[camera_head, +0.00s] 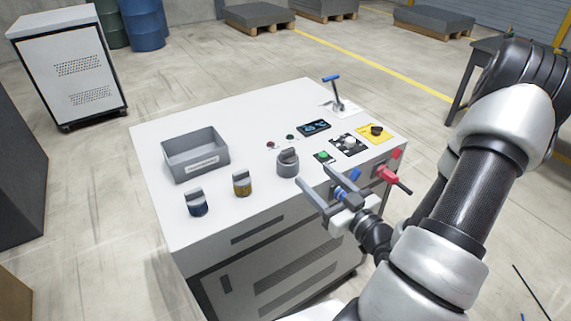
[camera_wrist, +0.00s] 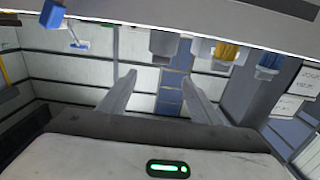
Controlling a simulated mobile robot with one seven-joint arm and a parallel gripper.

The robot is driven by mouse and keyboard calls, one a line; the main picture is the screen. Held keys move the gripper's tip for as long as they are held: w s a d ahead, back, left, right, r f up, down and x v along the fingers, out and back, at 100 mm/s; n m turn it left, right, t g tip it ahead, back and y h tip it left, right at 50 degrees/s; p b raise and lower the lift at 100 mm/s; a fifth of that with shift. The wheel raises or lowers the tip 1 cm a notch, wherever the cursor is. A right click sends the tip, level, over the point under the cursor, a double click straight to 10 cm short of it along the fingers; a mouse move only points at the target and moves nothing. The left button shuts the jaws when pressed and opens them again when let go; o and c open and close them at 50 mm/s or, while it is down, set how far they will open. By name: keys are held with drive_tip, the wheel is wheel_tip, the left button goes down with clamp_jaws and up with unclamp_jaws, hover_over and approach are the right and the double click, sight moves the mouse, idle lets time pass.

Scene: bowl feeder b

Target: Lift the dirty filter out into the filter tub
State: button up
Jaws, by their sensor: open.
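A grey, lidded cylinder (camera_head: 288,165) stands on the white cabinet top near its front edge; the wrist view shows a grey shape (camera_wrist: 163,45) beyond the fingers. A yellow-brown filter with a grey cap (camera_head: 242,185) stands left of it, also in the wrist view (camera_wrist: 228,52). A dark blue filter with a grey cap (camera_head: 196,204) stands farther left, also in the wrist view (camera_wrist: 267,64). I cannot tell whether the grey cylinder holds a filter. The grey filter tub (camera_head: 195,171) has a label; no filter shows inside. My gripper (camera_head: 315,177) is open and empty, just right of the grey cylinder.
Buttons, a small display (camera_head: 313,127), a yellow-plated knob (camera_head: 376,131) and a blue-handled lever (camera_head: 333,79) occupy the cabinet's right side. A red handle (camera_head: 391,177) sticks out of the right front. The cabinet top (camera_head: 240,125) behind the tub is clear.

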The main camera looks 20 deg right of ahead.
sight(290, 152)
drive_tip(key=w+b, duration=0.1)
drive_tip(key=b, duration=0.1)
drive_tip(key=w+b, duration=0.2)
drive_tip(key=b, duration=0.1)
drive_tip(key=w+a+b, duration=0.1)
drive_tip(key=b, duration=0.2)
drive_tip(key=shift+w+f, duration=0.35)
drive_tip(key=w+b, duration=0.2)
drive_tip(key=b, duration=0.2)
drive_tip(key=shift+w+a, duration=0.1)
drive_tip(key=shift+a, duration=0.1)
drive_tip(key=w, duration=0.3)
drive_tip(key=w+a, duration=0.1)
drive_tip(key=shift+w+r, duration=0.3)
drive_tip(key=shift+r, duration=0.1)
drive_tip(key=shift+w+a+f+b, duration=0.1)
drive_tip(key=shift+w+a+b, duration=0.15)
drive_tip(key=shift+w, duration=0.65)
drive_tip(key=shift+w+a+b, duration=0.1)
drive_tip(key=shift+w+b, duration=0.2)
drive_tip(key=shift+w, duration=0.6)
drive_tip(key=shift+w+a+f+b, duration=0.1)
drive_tip(key=shift+w+a+b, duration=0.15)
drive_tip(key=shift+w, duration=0.65)
drive_tip(key=shift+c, duration=0.2)
drive_tip(key=c, duration=1.1)
